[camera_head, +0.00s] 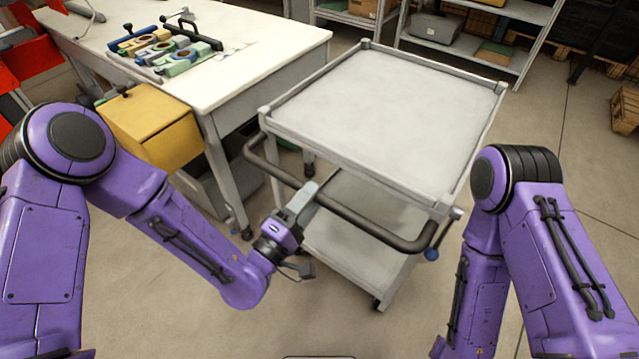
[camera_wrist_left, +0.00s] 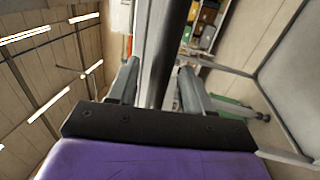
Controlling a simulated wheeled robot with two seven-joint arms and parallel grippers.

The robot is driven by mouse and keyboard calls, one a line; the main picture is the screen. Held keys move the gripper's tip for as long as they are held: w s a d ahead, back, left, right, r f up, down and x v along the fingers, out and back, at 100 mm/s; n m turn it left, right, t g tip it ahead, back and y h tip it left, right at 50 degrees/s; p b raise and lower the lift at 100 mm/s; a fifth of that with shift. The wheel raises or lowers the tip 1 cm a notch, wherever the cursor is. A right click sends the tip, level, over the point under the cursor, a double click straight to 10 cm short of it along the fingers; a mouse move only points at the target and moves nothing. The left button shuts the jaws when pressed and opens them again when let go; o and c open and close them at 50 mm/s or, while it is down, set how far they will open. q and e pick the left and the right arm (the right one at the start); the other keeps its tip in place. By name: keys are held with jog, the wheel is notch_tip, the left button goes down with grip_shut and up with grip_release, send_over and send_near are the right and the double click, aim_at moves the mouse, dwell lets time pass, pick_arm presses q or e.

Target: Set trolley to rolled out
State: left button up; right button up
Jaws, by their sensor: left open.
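The trolley (camera_head: 405,108) is a pale grey cart with an empty, rimmed top tray and a lower shelf (camera_head: 365,240). It stands right of centre in the head view, beside the worktable. Its dark push handle (camera_head: 345,211) runs along the near side; it also shows as a bar in the left wrist view (camera_wrist_left: 163,50). My left gripper (camera_head: 302,198) is at the left-middle part of this handle. In the left wrist view its fingers (camera_wrist_left: 158,88) are apart, one on each side of the bar. Whether they touch it is unclear.
A white worktable (camera_head: 265,52) stands left of the trolley, with several coloured reel parts (camera_head: 165,48) on it. A yellow box (camera_head: 150,128) hangs below its near edge. Shelving (camera_head: 470,50) stands at the back. The floor in front and right of the trolley is clear.

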pick_arm(q)
jog(key=x, duration=0.4)
grip_shut()
jog(key=shift+w, duration=0.1)
